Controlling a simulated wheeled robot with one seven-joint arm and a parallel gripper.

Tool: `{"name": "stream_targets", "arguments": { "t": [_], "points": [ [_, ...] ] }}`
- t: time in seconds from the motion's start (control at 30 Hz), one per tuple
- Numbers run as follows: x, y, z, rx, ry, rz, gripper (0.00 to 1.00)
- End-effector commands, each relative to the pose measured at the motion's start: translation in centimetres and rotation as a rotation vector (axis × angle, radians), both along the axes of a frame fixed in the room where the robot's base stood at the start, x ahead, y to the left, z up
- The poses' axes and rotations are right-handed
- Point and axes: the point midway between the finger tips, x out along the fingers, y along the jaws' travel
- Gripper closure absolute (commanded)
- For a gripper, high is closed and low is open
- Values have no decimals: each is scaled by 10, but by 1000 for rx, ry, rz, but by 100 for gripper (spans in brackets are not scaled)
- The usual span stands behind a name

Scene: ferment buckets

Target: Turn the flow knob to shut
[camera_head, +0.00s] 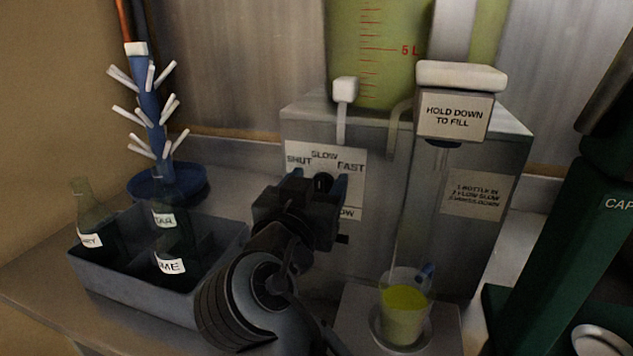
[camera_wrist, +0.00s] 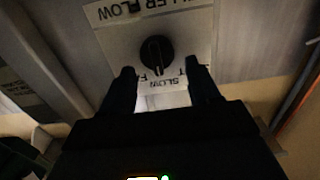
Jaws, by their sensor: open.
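The black flow knob (camera_head: 323,183) is on a white label plate (camera_head: 352,200) on the grey filler's front. The plate reads SHUT at left, SLOW at top and FAST at right. In the wrist view the knob (camera_wrist: 155,54) shows upside down, with a ridge running roughly up and down, in line with SLOW; its pointer end is hard to tell. My gripper (camera_head: 318,181) is open in front of the plate. In the wrist view my gripper's fingers (camera_wrist: 159,69) stand either side of the knob's lower part, with gaps showing; depth is unclear.
A glass jug (camera_head: 405,310) with yellow-green liquid stands under the HOLD DOWN TO FILL head (camera_head: 455,112). At left are a grey crate (camera_head: 130,279) with several labelled bottles and a blue bottle tree (camera_head: 150,110). A green capper (camera_head: 560,240) stands right.

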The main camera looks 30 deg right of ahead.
Motion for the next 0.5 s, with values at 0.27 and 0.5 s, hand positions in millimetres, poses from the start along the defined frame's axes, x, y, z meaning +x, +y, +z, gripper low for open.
{"name": "stream_targets", "arguments": {
  "t": [0.27, 0.5],
  "points": [
    [0, 0, 0, 0, 0, 0, 46],
    [0, 0, 0, 0, 0, 0, 68]
  ]
}}
